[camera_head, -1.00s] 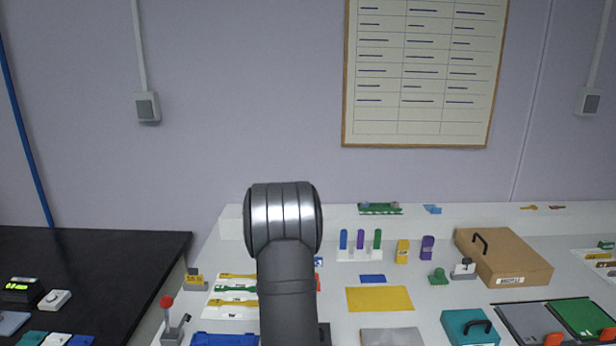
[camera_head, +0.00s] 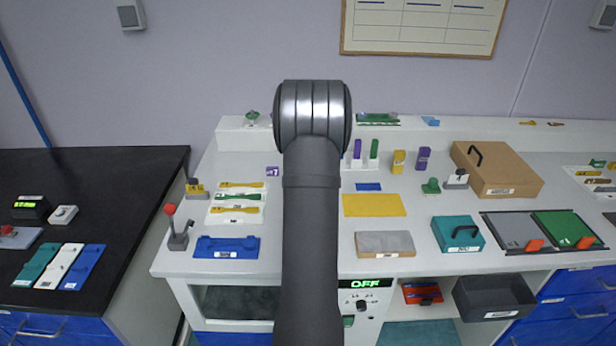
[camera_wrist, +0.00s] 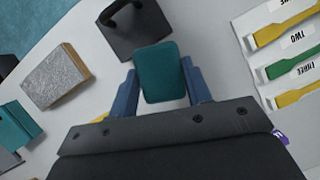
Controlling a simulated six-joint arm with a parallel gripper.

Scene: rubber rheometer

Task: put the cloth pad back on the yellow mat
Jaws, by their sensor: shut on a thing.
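A teal cloth pad (camera_wrist: 160,72) is between the blue fingers of my gripper (camera_wrist: 161,85) in the wrist view. The gripper is shut on it by its sides. In the head view my arm hides the gripper and the pad. The flat yellow mat (camera_head: 375,205) lies bare on the white bench, right of my arm in the head view. A small bit of yellow, perhaps its edge, shows beside my gripper body in the wrist view (camera_wrist: 100,118).
A grey-topped block (camera_head: 385,244) and teal case (camera_head: 458,233) stand in front and to the right. A dark handled object (camera_wrist: 135,25) lies just beyond the pad. Coloured rods (camera_head: 373,149) stand behind the mat. Labelled yellow and green pieces (camera_head: 238,197) and a blue tray (camera_head: 227,247) lie left.

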